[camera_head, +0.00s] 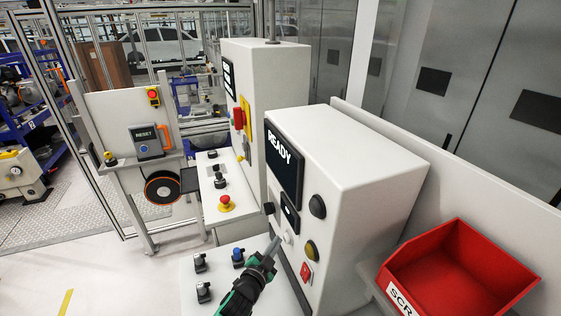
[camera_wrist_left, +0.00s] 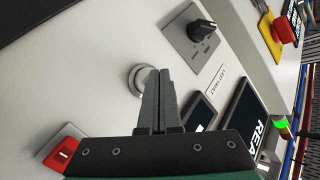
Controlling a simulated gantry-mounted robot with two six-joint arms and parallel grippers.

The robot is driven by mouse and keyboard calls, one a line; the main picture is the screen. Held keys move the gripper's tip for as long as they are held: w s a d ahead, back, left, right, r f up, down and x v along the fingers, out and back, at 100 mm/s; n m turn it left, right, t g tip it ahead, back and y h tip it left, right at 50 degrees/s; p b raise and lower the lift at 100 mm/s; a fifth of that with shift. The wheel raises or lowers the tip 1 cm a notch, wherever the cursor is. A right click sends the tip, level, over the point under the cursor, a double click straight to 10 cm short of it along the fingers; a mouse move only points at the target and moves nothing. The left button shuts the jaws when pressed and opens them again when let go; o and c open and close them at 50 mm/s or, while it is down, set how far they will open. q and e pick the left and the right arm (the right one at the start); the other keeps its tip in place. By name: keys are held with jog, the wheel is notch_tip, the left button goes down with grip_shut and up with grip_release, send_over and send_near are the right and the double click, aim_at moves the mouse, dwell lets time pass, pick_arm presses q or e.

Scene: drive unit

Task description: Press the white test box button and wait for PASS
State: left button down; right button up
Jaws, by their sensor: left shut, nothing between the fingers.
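The test box (camera_head: 375,180) is a large white cabinet right of centre in the head view. Its dark screen (camera_head: 284,165) reads READY. The white round button (camera_head: 288,238) is on its front face below the small display. It also shows in the left wrist view (camera_wrist_left: 136,77), partly hidden by my fingertips. My left gripper (camera_head: 273,246) is shut and empty, its tips close in front of the button. It also shows in the wrist view (camera_wrist_left: 159,76). I cannot tell whether the tips touch the button. My right gripper is not in view.
Several small parts, one a blue-topped part (camera_head: 238,256), stand on the bench. A red bin (camera_head: 460,265) stands at the right.

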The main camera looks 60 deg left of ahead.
pick_arm(q)
jog(key=shift+w+b, duration=0.35)
jog(key=shift+w, duration=0.05)
dwell(0.4)
jog(key=shift+s+a+p, duration=0.1)
jog(key=shift+s+p, duration=0.65)
jog(key=shift+s, duration=0.1)
jog(key=s+a+p, duration=0.1)
jog(key=s+p, duration=0.5)
